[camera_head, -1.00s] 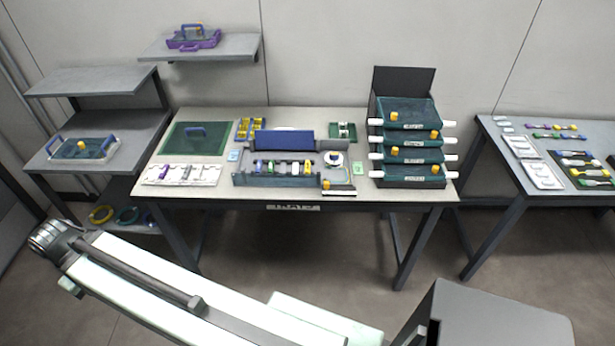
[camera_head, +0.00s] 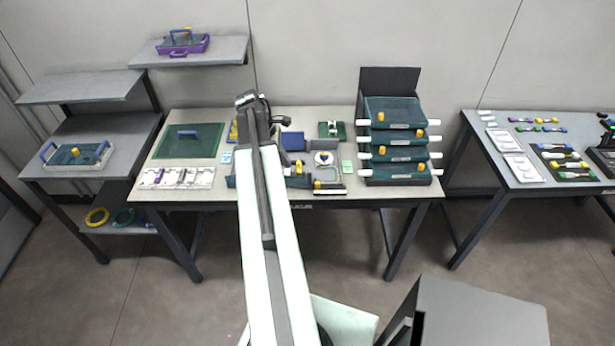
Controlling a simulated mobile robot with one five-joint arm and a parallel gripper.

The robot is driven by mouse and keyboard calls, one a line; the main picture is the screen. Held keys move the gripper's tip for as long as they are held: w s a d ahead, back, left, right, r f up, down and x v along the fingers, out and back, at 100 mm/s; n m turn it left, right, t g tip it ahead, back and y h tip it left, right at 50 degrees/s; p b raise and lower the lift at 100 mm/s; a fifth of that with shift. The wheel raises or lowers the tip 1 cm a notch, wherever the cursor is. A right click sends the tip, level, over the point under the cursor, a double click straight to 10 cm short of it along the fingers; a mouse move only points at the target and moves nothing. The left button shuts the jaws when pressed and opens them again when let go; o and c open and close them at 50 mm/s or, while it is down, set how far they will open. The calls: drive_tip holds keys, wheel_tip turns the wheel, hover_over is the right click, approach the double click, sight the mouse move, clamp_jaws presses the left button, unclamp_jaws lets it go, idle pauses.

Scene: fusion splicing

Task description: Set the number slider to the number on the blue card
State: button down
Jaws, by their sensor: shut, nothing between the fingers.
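A small light blue card (camera_head: 226,157) lies on the middle table, left of my raised arm. Its number is too small to read. A dark strip with a yellow knob near its left end (camera_head: 329,187), seemingly the number slider, lies at the table's front edge. Its scale cannot be read. My gripper (camera_head: 284,121) is small and dark, above the back of the table. It is shut and empty, up and left of the slider and apart from it. My arm hides part of the grey splicing unit.
A grey unit with a blue lid (camera_head: 293,141) stands mid-table. A rack of green trays (camera_head: 397,140) rises at right. A green card (camera_head: 347,166) and a round white dial (camera_head: 324,158) lie near the slider. A green mat (camera_head: 189,140) lies at left.

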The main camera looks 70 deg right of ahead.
sight(317, 185)
drive_tip(key=b+x, duration=1)
drive_tip(key=x, duration=0.1)
drive_tip(key=shift+w+a+f, duration=0.1)
drive_tip(key=shift+w+f, duration=0.05)
drive_tip(key=shift+w, duration=0.05)
drive_tip(key=s, duration=0.1)
drive_tip(key=s+d, duration=0.1)
drive_tip(key=s+r, duration=0.1)
drive_tip(key=shift+s+d+p, duration=0.15)
drive_tip(key=shift+p, duration=0.2)
drive_tip(key=shift+s+d+r, duration=0.1)
drive_tip(key=shift+s, duration=0.15)
